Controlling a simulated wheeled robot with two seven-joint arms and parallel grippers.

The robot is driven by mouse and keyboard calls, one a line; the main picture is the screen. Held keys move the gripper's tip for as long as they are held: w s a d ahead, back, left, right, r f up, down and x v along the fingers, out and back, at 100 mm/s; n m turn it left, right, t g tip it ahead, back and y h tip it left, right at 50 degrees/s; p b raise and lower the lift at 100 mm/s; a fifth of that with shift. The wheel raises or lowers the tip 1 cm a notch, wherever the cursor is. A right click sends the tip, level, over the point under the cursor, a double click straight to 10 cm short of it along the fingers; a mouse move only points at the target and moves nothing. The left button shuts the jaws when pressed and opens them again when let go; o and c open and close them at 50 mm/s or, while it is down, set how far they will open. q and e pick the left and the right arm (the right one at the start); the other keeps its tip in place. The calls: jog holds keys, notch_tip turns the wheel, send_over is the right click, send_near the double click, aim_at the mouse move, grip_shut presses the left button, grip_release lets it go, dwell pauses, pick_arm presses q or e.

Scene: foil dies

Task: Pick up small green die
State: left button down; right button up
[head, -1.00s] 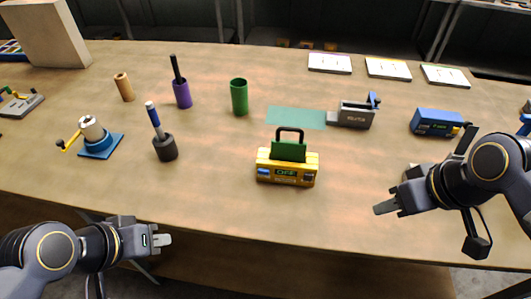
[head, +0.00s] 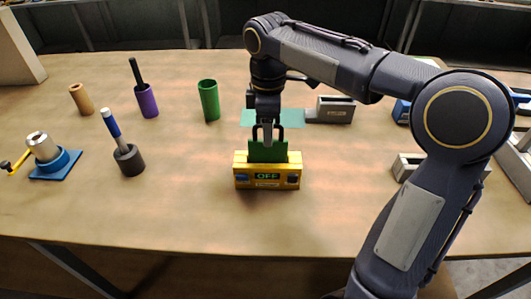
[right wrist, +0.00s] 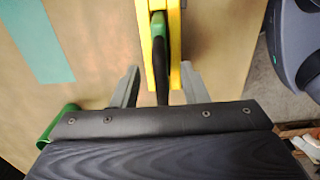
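The green die (head: 268,151), a flat plate with a black loop handle, stands upright in the top of the yellow machine (head: 240,170), whose display reads OFF. My right gripper (head: 267,135) points down from above at the die's handle in the head view. In the right wrist view, its two fingers (right wrist: 158,78) are apart, with the black handle (right wrist: 162,85) between them and a gap on each side. The die's green edge (right wrist: 158,25) shows there against the yellow machine (right wrist: 174,40). My left gripper is not in view.
A green cup (head: 208,101), a purple cup (head: 147,103) and a dark holder (head: 129,161) with a blue-handled tool stand to the left. A teal mat (head: 290,117) and a grey block (head: 336,110) lie behind. The table front is clear.

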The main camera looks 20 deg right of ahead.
aim_at(257, 153)
jog(key=shift+f, duration=1.6)
jog(key=shift+c, duration=0.3)
grip_shut()
